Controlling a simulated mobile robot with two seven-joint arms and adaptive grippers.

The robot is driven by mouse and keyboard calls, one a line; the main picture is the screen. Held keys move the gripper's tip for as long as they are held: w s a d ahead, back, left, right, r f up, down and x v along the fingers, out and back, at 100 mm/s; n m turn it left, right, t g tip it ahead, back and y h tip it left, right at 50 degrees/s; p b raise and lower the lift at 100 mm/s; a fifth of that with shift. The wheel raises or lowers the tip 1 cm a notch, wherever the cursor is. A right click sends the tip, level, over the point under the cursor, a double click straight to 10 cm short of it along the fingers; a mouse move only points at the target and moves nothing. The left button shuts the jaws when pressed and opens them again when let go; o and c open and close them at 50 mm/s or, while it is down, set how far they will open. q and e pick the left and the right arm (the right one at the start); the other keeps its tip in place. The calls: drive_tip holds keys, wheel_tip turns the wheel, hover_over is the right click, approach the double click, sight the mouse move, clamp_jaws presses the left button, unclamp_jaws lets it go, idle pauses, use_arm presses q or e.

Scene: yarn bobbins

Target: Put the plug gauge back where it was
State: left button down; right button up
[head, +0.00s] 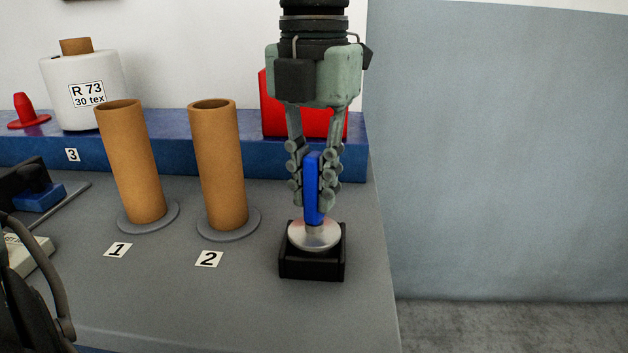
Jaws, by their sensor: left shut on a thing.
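The plug gauge has a blue handle (312,185) and a round silver metal disc (314,234) at its lower end. My left gripper (313,190) points down from above, its fingers closed on both sides of the blue handle. The gauge is upright. The disc is at the open top of a small black square holder (312,268) near the table's right side. I cannot tell whether the disc rests in the holder or hangs just above it.
Two brown tubes (132,165) (219,168) stand on grey discs by labels 1 and 2. A blue ledge (200,158) at the back bears a white yarn bobbin (62,105), a red cone (25,108) and a red block (273,118). Grey table (200,310) is clear in front.

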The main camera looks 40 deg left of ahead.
drive_tip(key=shift+s+f, duration=0.15)
use_arm(q)
drive_tip(key=shift+f, duration=0.1)
drive_tip(key=c, duration=1.4)
unclamp_jaws()
drive_tip(key=shift+c, duration=0.2)
use_arm(e)
drive_tip(key=shift+w+d+r, duration=0.15)
drive_tip(key=shift+w+r, duration=0.05)
drive_tip(key=shift+r, duration=0.4)
